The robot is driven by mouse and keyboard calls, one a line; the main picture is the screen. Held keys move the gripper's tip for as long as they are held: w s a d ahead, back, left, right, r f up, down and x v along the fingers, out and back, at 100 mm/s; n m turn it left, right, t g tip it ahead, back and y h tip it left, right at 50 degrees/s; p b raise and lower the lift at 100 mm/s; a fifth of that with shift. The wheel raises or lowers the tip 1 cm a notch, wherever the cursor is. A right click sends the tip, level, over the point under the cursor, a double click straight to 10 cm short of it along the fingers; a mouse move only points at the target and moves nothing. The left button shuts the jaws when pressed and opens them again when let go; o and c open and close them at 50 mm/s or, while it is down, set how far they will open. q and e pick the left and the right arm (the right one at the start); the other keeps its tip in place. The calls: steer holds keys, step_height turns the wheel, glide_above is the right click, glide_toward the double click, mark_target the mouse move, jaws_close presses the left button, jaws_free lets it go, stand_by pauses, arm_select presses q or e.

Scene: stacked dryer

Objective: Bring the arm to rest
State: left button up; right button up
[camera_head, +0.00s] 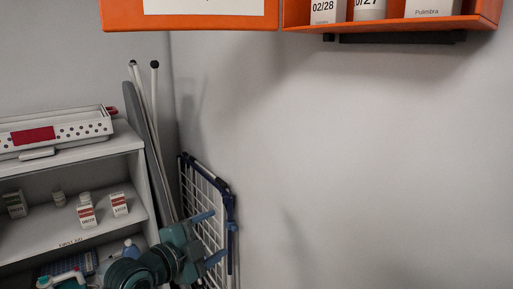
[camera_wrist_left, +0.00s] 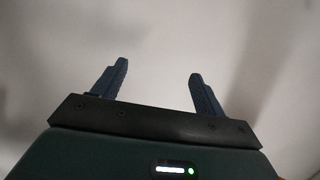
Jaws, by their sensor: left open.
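My left arm (camera_head: 160,263) comes in at the bottom left of the head view, in front of the shelf and the drying rack. My left gripper (camera_head: 210,238) points to the right, with its two blue fingers apart and nothing between them. In the left wrist view the gripper (camera_wrist_left: 153,88) is open and empty, facing a bare pale wall. My right gripper is in neither view.
An orange cabinet (camera_head: 390,30) with an open orange door (camera_head: 122,14) hangs on the wall above. A shelf (camera_head: 80,230) with small boxes and bottles stands at left. A folded drying rack (camera_head: 205,200) leans in the corner. The wall at right is clear.

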arm_select(q)
steer(key=s+a+f+n+y, duration=0.1)
steer(key=s+f+n+y, duration=0.1)
steer(key=s+f+n, duration=0.45)
steer(key=s+a+f+n+y, duration=0.1)
steer(key=s+f+n, duration=0.15)
steer(key=f, duration=0.75)
steer(key=s+a+f+n+g+y, duration=0.1)
steer(key=s+f+n, duration=0.2)
steer(key=s+f, duration=0.3)
steer(key=s+a+f+n+g+y, duration=0.2)
steer(key=s+f+n, duration=0.2)
steer(key=s, duration=0.7)
steer(key=shift+f+n, duration=0.3)
steer(key=shift+f, duration=0.6)
steer(key=shift+a, duration=0.1)
